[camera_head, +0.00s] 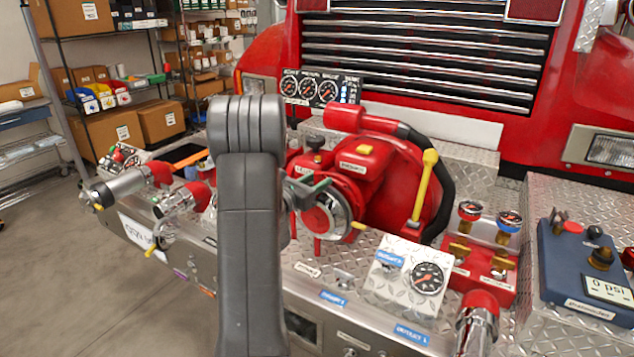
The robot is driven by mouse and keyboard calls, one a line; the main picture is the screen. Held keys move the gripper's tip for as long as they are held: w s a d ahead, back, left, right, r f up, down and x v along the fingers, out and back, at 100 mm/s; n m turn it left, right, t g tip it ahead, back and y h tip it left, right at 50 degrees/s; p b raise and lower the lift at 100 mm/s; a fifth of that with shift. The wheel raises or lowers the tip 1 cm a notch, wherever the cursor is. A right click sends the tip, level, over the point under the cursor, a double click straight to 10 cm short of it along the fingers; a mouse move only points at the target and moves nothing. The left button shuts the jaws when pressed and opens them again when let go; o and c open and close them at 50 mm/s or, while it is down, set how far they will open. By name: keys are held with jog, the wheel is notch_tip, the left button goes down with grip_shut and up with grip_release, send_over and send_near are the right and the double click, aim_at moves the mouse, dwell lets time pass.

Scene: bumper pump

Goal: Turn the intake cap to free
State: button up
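A round chrome cap (341,214) with a red centre sits on the front of the red pump (378,185), and I take it for the intake cap. A yellow lug or handle sticks out at its right. My gripper (312,190) is at the cap's upper left, with a dark finger reaching across its rim. The finger overlaps the cap in the picture; I cannot tell whether it touches. My grey arm hides the rest of the gripper and the area left of the cap, so its opening is not clear.
A yellow lever (425,185) stands right of the pump, with a black hose behind it. A gauge panel (412,275) and red valve block (482,262) are to the right. Chrome outlets (125,187) stick out at the left. A blue pressure box (590,265) sits at the far right.

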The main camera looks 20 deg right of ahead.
jog(key=b+v, duration=0.2)
jog(key=v, duration=1.1)
jog(key=shift+a+b, duration=0.4)
jog(key=shift+d, duration=0.1)
jog(key=p+x, duration=0.3)
jog(key=x, duration=1.1)
jog(key=shift+s, duration=0.4)
jog(key=shift+f, duration=0.1)
